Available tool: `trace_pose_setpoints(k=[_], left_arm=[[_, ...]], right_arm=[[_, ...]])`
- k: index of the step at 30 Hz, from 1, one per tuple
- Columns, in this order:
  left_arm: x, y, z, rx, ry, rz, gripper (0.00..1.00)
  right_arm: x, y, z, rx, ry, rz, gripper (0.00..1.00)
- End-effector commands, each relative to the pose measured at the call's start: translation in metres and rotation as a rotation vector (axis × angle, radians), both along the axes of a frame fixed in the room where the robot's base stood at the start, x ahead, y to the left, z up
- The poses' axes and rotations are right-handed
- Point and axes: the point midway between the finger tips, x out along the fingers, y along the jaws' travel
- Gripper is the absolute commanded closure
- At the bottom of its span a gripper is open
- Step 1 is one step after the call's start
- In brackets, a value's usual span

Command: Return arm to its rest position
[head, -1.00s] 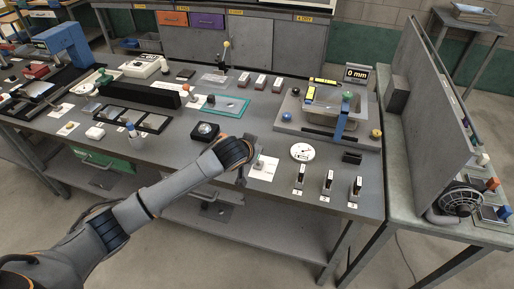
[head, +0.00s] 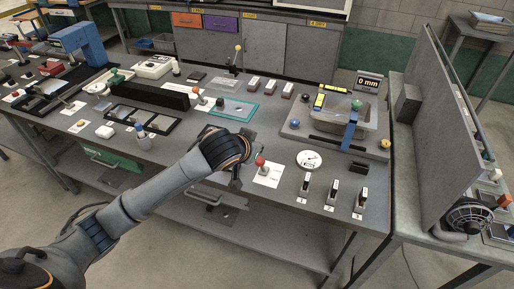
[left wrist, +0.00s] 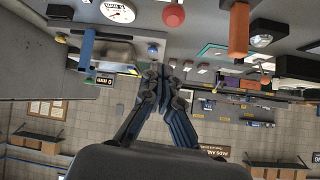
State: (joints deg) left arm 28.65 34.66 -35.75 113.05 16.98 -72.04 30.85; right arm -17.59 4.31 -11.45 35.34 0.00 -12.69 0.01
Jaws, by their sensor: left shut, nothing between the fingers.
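My left arm (head: 165,195) reaches in from the lower left in the head view, over the front middle of the grey bench (head: 190,160). Its wrist hides most of the left gripper there. In the left wrist view the left gripper (left wrist: 171,72) is shut and empty, with its fingertips together. A red-knobbed lever (head: 261,161) stands on a white card just right of the wrist, apart from it. The red knob also shows at the top of the left wrist view (left wrist: 174,15). My right gripper is in neither view.
A round dial (head: 310,159) and several small switches (head: 333,190) stand right of the arm. Behind are a teal-framed panel (head: 232,109) and a sink tray (head: 340,115) with a blue bracket. A grey upright panel (head: 450,130) stands at right.

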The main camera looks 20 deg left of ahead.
Motion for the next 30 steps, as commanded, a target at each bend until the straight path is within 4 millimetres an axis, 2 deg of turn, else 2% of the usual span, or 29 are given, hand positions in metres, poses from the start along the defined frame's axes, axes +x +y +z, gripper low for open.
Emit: trace_pose_setpoints(k=[7, 11, 14, 16, 21, 24, 30], left_arm=[[-0.007, -0.001, 0.001, -0.001, 0.005, -0.003, 1.00], [-0.030, -0.012, -0.019, -0.008, 0.044, -0.023, 1.00], [-0.067, -0.024, -0.047, -0.018, 0.103, -0.044, 1.00], [-0.099, -0.029, -0.066, -0.023, 0.153, -0.053, 1.00], [-0.177, -0.024, -0.103, -0.023, 0.280, -0.036, 1.00], [-0.213, -0.016, -0.116, -0.014, 0.341, -0.017, 1.00], [-0.269, 0.000, -0.132, 0.005, 0.446, 0.020, 1.00]], right_arm=[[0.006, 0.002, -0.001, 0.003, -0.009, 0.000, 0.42], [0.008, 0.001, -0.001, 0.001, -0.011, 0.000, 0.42], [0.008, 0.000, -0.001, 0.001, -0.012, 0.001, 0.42], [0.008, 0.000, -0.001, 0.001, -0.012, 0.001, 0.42], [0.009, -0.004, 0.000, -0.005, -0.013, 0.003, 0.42], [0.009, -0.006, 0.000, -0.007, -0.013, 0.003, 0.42], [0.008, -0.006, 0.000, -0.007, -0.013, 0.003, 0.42]])
